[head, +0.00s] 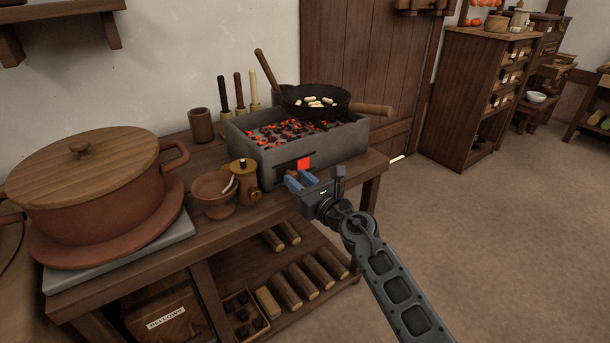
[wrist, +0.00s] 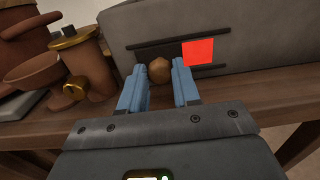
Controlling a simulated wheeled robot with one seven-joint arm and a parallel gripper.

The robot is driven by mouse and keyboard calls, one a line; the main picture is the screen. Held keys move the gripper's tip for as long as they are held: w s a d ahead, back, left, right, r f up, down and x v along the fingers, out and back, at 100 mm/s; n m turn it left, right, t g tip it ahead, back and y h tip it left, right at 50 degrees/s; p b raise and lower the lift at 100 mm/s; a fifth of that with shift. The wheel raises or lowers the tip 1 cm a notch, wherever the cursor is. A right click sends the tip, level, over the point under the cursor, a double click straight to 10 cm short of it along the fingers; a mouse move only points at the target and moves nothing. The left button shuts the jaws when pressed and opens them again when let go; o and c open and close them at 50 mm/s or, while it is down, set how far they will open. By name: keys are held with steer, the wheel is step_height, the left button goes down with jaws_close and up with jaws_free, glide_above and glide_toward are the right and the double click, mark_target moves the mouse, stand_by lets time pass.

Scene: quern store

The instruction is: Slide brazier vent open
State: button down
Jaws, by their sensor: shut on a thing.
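The grey brazier (head: 265,153) stands on the wooden table, full of glowing coals. Its vent has two dark horizontal rails, with a bright red opening (head: 304,164) at the right part. The opening also shows in the wrist view (wrist: 198,52), right of the vent's round brown knob (wrist: 159,70). My gripper (head: 294,181) is at the brazier's front face, its blue fingers shut on the knob. In the wrist view my gripper (wrist: 160,85) has one finger on each side of the knob. The knob is hidden behind the fingers in the head view.
A black pan (head: 315,103) with pale pieces sits on the brazier's far side, its wooden handle jutting right. A brass-lidded jar (head: 245,182) and a clay bowl (head: 215,190) stand close left of my gripper. A large lidded pot (head: 95,190) fills the table's left. Floor is clear at right.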

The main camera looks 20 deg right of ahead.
steer(key=shift+a, duration=0.25)
steer(key=c, duration=0.8)
jaws_free()
steer(key=shift+s, duration=0.1)
steer(key=shift+p+v, duration=0.95)
steer(key=shift+v, duration=2.95)
